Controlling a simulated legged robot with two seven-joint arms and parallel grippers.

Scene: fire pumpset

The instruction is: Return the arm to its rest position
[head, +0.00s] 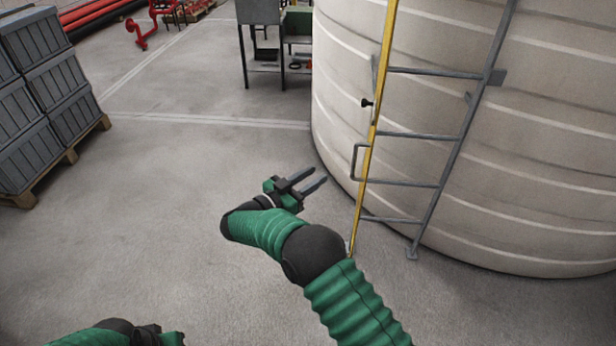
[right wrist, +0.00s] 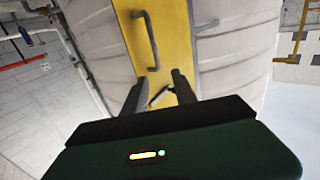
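My right gripper (head: 307,181) is out in front of me over the grey floor, left of the tank's ladder. Its two fingers are apart with nothing between them. In the right wrist view the same gripper (right wrist: 160,88) points toward a yellow panel, with a gap between its fingers. My left arm (head: 120,333) shows only in part at the bottom left edge, and I cannot make out its fingers.
A large pale ribbed tank (head: 560,150) fills the right side. Grey crates (head: 55,80) sit on a pallet at left. A metal table (head: 262,65) stands behind. Floor between is clear.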

